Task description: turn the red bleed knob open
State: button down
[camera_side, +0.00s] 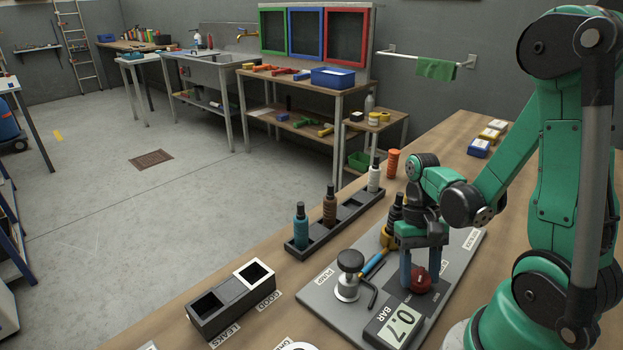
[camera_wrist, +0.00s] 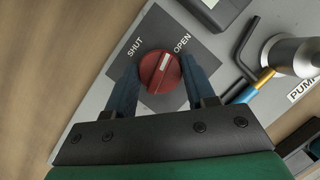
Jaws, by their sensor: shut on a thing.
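The red bleed knob (camera_side: 420,281) sits on the grey plate in the side view, below my gripper (camera_side: 423,268). In the wrist view the knob (camera_wrist: 157,75) is round, on a dark square marked SHUT at upper left and OPEN at upper right. Its white mark is on the upper part, between the two words and leaning toward OPEN. The blue fingers of my gripper (camera_wrist: 162,83) stand on both sides of the knob, shut on it. The gauge (camera_side: 395,322) reads 0.7 BAR.
A rack (camera_side: 318,232) of bottles stands behind. A two-well box (camera_side: 228,300), marked LEAKS and GOOD, is at front left.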

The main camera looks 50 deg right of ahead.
aim_at(420, 272)
jog(key=shift+d+m+t+y, duration=0.1)
jog(key=shift+m+t+y, duration=0.3)
jog(key=shift+m, duration=1.1)
jog(key=shift+c, duration=1.4)
grip_release()
jog(key=shift+v, duration=2.8)
